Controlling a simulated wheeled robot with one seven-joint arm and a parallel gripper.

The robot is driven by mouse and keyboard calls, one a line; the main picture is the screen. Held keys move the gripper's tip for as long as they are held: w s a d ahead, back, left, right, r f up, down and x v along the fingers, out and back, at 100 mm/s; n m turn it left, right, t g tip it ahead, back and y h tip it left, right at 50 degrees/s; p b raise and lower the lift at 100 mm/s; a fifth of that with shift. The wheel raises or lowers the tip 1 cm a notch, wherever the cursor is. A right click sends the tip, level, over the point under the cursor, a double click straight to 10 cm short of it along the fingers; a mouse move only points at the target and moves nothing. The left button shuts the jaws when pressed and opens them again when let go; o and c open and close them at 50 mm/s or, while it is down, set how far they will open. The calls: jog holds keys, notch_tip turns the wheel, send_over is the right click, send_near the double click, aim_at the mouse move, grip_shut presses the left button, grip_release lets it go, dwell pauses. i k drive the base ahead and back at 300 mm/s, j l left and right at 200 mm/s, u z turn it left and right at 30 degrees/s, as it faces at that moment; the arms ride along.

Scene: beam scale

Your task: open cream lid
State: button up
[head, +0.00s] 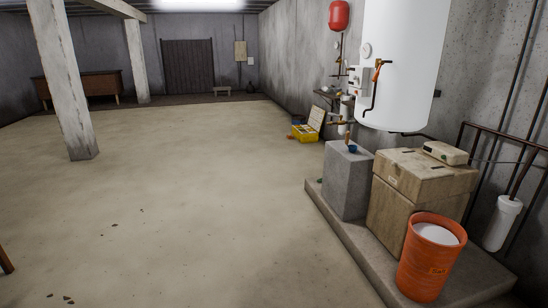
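My gripper is not in view. No lid is plainly marked as the cream lid. A large tan box (398,205) stands on the low concrete plinth at the right, and its tan top (415,165) looks closed. A small cream case (445,153) lies on that top, near the wall. Farther back, a yellow box (304,132) sits on the floor by the right wall, with a pale cream panel (317,119) standing up at its side. I cannot tell whether this panel is hinged to it.
An orange bucket (425,272) with white contents stands in front of the tan box. A grey block (345,182) stands beside the box. A white tank (402,60) and pipes are on the right wall. The floor at left and centre is mostly clear, with a pillar (65,80).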

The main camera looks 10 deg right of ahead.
aim_at(421, 167)
jog(key=i, duration=1.85)
jog(key=i+z, duration=0.1)
jog(key=i, duration=0.75)
jog(key=i+j+z, duration=0.15)
jog(key=i, duration=0.65)
jog(key=i+j+z, duration=0.1)
jog(key=z, duration=0.2)
jog(key=i, duration=0.05)
